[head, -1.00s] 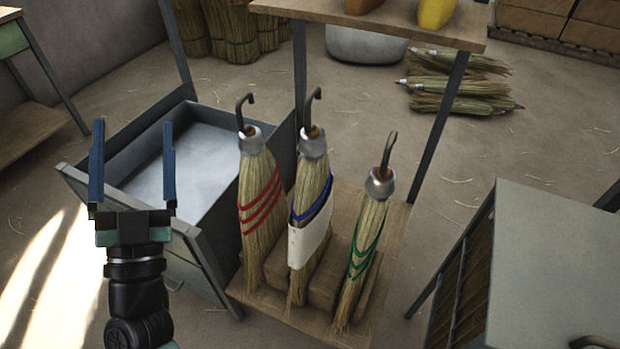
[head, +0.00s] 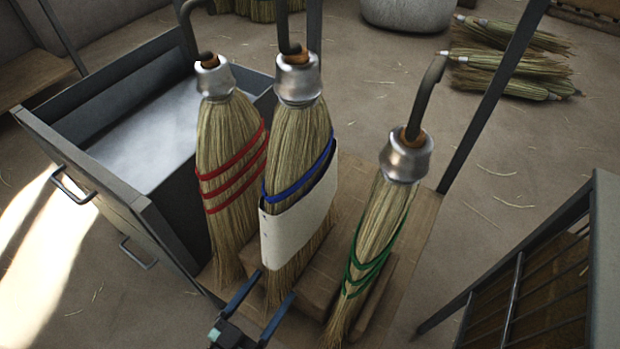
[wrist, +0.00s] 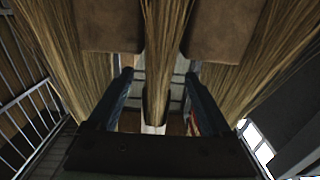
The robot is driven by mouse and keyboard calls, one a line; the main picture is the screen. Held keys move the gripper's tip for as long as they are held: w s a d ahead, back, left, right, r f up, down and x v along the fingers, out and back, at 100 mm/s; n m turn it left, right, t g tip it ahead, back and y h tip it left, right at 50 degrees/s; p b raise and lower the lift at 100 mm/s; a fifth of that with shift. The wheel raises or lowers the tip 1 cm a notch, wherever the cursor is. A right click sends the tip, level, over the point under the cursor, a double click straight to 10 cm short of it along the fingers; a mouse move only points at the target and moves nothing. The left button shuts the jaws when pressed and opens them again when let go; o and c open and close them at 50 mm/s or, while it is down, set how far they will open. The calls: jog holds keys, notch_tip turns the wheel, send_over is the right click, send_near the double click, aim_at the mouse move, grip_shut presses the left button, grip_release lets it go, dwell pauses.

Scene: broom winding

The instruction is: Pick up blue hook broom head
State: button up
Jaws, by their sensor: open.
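The blue-banded broom head (head: 297,150) stands in the middle of three, with a silver collar, dark hook and white wrap (head: 290,228) around its lower bristles. Its hook top is cut off in the head view. My gripper (head: 275,284) is open at its lower bristle end, below the wrap. In the wrist view, a narrow column of bristles (wrist: 166,55) lies between my two spread fingers (wrist: 158,84); I cannot tell whether they touch it. The red-banded broom head (head: 228,160) stands to the left, the green-banded one (head: 380,220) to the right.
The brooms rest against wooden blocks (head: 338,262) on a wooden shelf (head: 425,222). An open grey drawer (head: 125,195) is at left. A barred cabinet (head: 530,290) is at right. Broom bundles (head: 505,75) lie on the floor behind.

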aim_at(297, 251)
jog(key=b+x, duration=0.4)
jog(key=x, duration=0.7)
jog(key=shift+r+b, duration=0.35)
jog(key=shift+r, duration=0.05)
grip_shut()
